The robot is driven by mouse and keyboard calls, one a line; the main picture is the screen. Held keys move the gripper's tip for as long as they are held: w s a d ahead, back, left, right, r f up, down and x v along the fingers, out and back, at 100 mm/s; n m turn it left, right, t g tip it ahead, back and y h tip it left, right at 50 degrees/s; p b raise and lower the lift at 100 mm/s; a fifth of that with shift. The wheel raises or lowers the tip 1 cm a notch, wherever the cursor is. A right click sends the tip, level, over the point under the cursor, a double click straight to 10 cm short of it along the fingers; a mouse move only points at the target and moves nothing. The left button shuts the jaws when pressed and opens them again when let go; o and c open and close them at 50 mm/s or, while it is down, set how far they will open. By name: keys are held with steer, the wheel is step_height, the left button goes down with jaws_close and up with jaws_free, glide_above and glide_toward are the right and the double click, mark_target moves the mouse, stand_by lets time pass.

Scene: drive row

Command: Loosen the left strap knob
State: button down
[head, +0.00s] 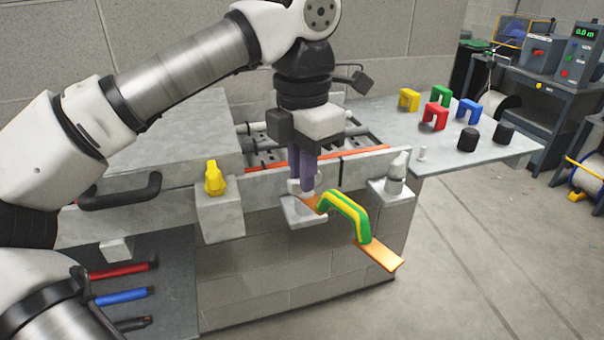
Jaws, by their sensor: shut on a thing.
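My gripper (303,186) points straight down over a small grey ledge (300,215) on the front of the block wall. Its dark purple fingers are shut on a pale knob (293,187) there, which they mostly hide. This is the left of two pale knobs. The other knob (396,170) stands upright on a similar ledge to the right.
A yellow knob (213,179) stands on a block to the left, near a black bar handle (120,193). A grey side shelf (400,131) at right holds several coloured blocks and two black caps. Red and blue handled tools (122,296) lie at lower left.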

steer(key=n+b, duration=0.1)
steer(key=n, duration=0.5)
steer(key=shift+d, duration=0.1)
steer(key=shift+n, duration=0.3)
stand_by(0.3)
steer(key=c, duration=1.5)
jaws_free()
steer(key=shift+o, duration=0.2)
steer(key=shift+r, duration=0.1)
step_height(320, 180, up, 14)
steer(key=p, duration=0.6)
steer(key=shift+s+f, duration=0.15)
steer(key=shift+f, duration=0.05)
